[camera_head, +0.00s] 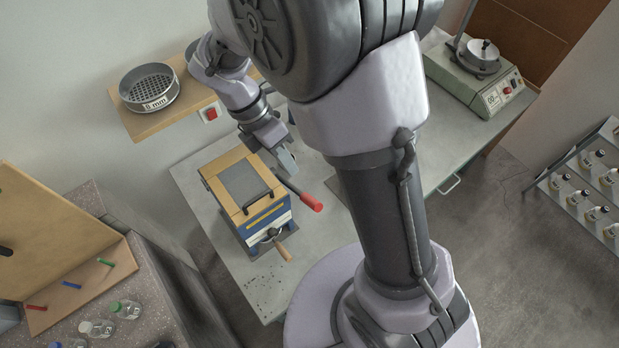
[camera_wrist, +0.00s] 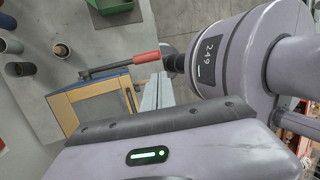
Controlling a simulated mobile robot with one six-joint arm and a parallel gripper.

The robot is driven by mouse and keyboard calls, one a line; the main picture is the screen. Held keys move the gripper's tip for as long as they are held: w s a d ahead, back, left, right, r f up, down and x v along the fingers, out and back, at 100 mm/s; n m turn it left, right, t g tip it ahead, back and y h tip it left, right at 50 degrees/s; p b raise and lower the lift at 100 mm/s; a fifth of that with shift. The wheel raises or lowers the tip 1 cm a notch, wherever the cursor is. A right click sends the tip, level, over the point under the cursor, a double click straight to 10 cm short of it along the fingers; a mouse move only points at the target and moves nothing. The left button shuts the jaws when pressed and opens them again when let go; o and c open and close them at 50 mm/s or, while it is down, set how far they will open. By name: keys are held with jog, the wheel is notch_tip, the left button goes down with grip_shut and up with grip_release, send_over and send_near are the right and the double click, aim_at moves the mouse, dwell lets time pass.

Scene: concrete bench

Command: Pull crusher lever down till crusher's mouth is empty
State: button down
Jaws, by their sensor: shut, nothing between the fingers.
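The crusher (camera_head: 262,229) is a blue and white box with a wooden frame and a grey panel on top. It stands on the grey bench, and I cannot see into its mouth. Its lever (camera_head: 312,203) sticks out at the right side, slanting down to a red grip; the red grip also shows in the wrist view (camera_wrist: 146,57). My gripper (camera_head: 287,161) is shut and empty, beside the crusher's top right edge and above the lever's bar. In the wrist view my shut fingers (camera_wrist: 158,92) are close to the red grip, apart from it as far as I can tell.
A wood-handled crank (camera_head: 283,251) juts from the crusher's front. A sieve (camera_head: 150,88) sits on a wooden shelf at back left, with a red switch (camera_head: 210,114) below. A green machine (camera_head: 478,80) stands at back right. Dark crumbs lie on the bench before the crusher.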

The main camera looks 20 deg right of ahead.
aim_at(317, 205)
jog(key=b+x, duration=0.2)
jog(key=x, duration=1.2)
jog(key=shift+d, duration=0.2)
jog(key=shift+f, duration=0.1)
